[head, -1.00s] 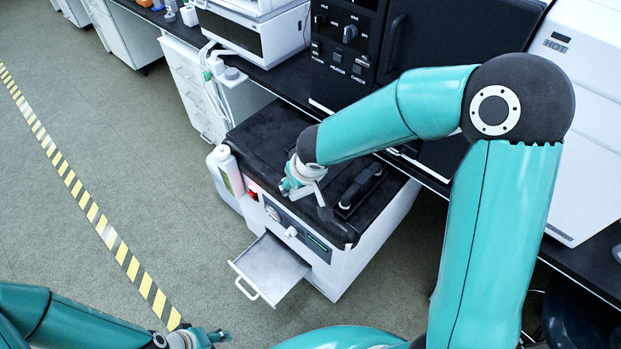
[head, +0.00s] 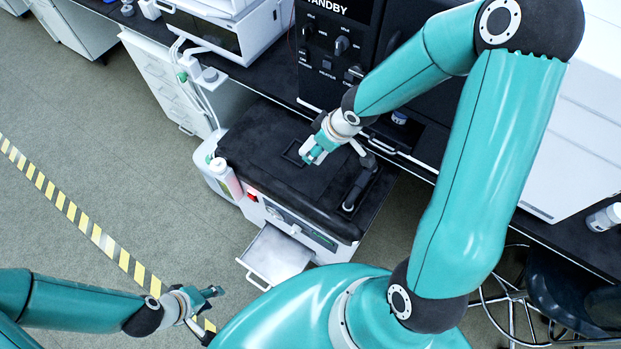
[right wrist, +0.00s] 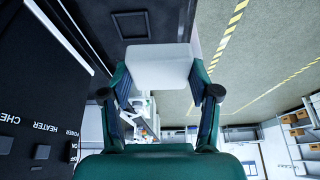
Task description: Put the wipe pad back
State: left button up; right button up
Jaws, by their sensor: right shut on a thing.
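The white wipe pad (right wrist: 160,67) shows in the right wrist view, held between the two fingertips of my right gripper (right wrist: 161,92). My right gripper is shut on it. In the head view this gripper (head: 316,153) is above the black top of the white cart (head: 262,128), and I cannot make out the pad there. A rectangular outlined recess (head: 291,152) in the cart top lies just left of the gripper; it also shows beyond the pad in the right wrist view (right wrist: 133,24). My left gripper (head: 213,292) is low at the left, away from the cart; its finger gap is unclear.
The cart's front drawer (head: 275,256) is pulled out. A black handle-like part (head: 360,187) rises from the cart top, right of my right gripper. A white bottle (head: 226,178) hangs at the cart's left side. The black control panel (head: 331,50) stands behind. Floor at left is clear.

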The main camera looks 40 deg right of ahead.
jog(key=b, duration=1.1)
send_over(310, 185)
jog(key=s, duration=0.1)
jog(key=f, duration=1.3)
jog(key=shift+s+d+f, duration=0.1)
jog(key=shift+s+d, duration=0.1)
jog(key=shift+d, duration=0.1)
notch_tip(310, 185, down, 6)
jog(key=b, duration=0.5)
jog(key=shift+r, duration=0.3)
jog(key=o, duration=1.3)
jog(key=shift+o, duration=0.2)
